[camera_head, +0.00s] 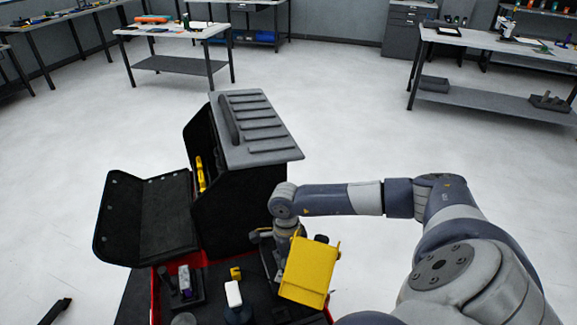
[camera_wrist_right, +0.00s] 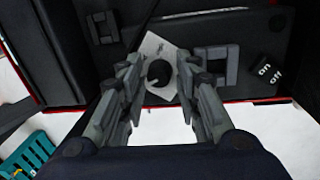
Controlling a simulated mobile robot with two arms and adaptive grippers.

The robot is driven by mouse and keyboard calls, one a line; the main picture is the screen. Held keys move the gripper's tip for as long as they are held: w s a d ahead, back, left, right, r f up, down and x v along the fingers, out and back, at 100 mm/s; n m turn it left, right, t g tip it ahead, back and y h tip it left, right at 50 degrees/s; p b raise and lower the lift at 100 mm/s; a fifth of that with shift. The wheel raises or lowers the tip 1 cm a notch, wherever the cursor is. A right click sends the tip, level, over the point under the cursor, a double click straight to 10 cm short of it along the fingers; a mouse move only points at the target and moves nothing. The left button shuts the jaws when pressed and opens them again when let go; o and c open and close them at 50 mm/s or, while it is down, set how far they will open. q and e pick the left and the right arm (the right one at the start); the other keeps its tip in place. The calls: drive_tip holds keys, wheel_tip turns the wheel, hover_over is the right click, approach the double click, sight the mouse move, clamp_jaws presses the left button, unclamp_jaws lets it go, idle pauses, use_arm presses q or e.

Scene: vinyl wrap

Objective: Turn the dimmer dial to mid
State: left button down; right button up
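The dimmer dial (camera_wrist_right: 160,73) is a round black knob on a pale plate (camera_wrist_right: 153,48) in the right wrist view. My right gripper (camera_wrist_right: 158,68) is open, with one finger on each side of the knob and a visible gap on both sides. I cannot tell how far above the panel the fingertips are. In the head view my right gripper (camera_head: 268,242) is over the red-edged case, partly hidden by a yellow box, and the dial is not discernible. A dark tip at the lower left (camera_head: 57,311) looks like part of my left gripper; its opening does not show.
An on/off marked switch (camera_wrist_right: 264,70) and a grey rectangular frame (camera_wrist_right: 216,66) are right of the dial. The yellow box (camera_head: 310,272) stands close by the right wrist. A tall black case with grey lid (camera_head: 258,128) rises behind. Workbenches (camera_head: 172,30) stand far off across clear floor.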

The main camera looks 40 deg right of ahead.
clamp_jaws()
drive_tip(key=m+b, duration=0.2)
drive_tip(key=m, duration=0.1)
drive_tip(key=shift+d+f+m, duration=0.1)
drive_tip(key=shift+m, duration=0.3)
drive_tip(key=m+b, duration=0.1)
drive_tip(key=m, duration=0.1)
drive_tip(key=m+b, duration=0.1)
drive_tip(key=m, duration=0.1)
drive_tip(key=shift+m+t+y, duration=0.3)
drive_tip(key=shift+m, duration=0.1)
unclamp_jaws()
